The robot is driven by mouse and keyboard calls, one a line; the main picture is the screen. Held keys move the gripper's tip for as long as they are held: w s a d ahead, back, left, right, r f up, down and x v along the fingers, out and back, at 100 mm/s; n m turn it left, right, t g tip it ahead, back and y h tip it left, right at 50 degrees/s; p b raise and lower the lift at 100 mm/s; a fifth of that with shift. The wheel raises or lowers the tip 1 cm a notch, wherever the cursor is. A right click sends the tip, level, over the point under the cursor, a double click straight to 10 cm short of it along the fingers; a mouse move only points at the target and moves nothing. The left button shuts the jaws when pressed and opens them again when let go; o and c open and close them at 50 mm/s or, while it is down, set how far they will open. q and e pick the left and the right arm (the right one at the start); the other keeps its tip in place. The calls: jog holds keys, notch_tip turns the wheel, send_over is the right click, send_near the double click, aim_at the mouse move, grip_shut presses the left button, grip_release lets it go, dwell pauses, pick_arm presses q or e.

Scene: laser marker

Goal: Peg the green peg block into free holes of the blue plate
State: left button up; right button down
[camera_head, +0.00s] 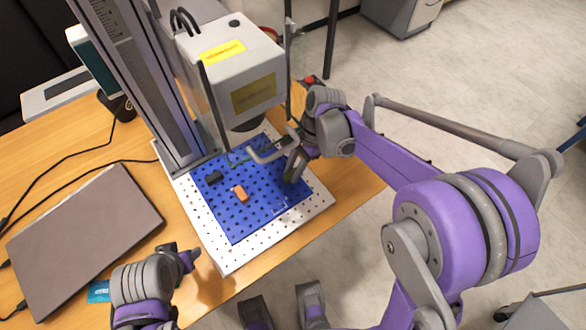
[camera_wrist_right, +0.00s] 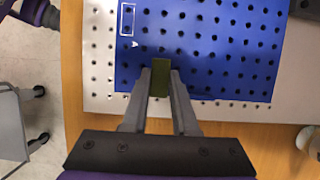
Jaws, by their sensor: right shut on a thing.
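The green peg block (camera_wrist_right: 160,72) shows in the right wrist view between the fingers of my right gripper (camera_wrist_right: 160,88), which is shut on it. The block appears over the near edge of the blue plate (camera_wrist_right: 215,52); I cannot tell whether it touches the plate or how its pegs line up with the holes. In the head view my right gripper (camera_head: 290,170) is over the plate's right side (camera_head: 236,230), and the block is not clear there. My left gripper (camera_head: 190,258) is left of the plate's front corner; its jaw opening is unclear.
An orange block (camera_head: 240,193) and a dark block (camera_head: 214,177) are on the blue plate. The laser marker head (camera_head: 240,75) hangs over the plate's back. A closed laptop (camera_head: 85,240) lies on the left of the table. The plate's front part is clear.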

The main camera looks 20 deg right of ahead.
pick_arm(q)
jog(key=shift+f+b, duration=0.5)
pick_arm(e)
jog(key=shift+f, duration=0.65)
jog(key=c, duration=0.6)
grip_release()
pick_arm(q)
jog(key=shift+r+p, duration=0.7)
jog(key=shift+r, duration=0.05)
pick_arm(e)
jog(key=v, duration=1.1)
jog(key=shift+s, duration=0.1)
jog(key=s+d+f+n+t+h, duration=0.1)
jog(key=s+f+n+t+h, duration=0.15)
jog(key=s+n, duration=0.55)
jog(key=s+d+f+n+t+h, duration=0.1)
jog(key=s+f+n+t+h, duration=0.2)
jog(key=s+n, duration=0.5)
pick_arm(q)
notch_tip(320, 180, up, 8)
jog(key=w+p, duration=0.1)
jog(key=p, duration=0.6)
jog(key=shift+w+r, duration=0.25)
jog(key=shift+w, duration=0.15)
pick_arm(e)
notch_tip(320, 180, up, 8)
jog(key=m+t+y, duration=0.1)
jog(key=m, duration=0.1)
jog(key=shift+w+r, duration=0.15)
jog(key=shift+w, duration=0.05)
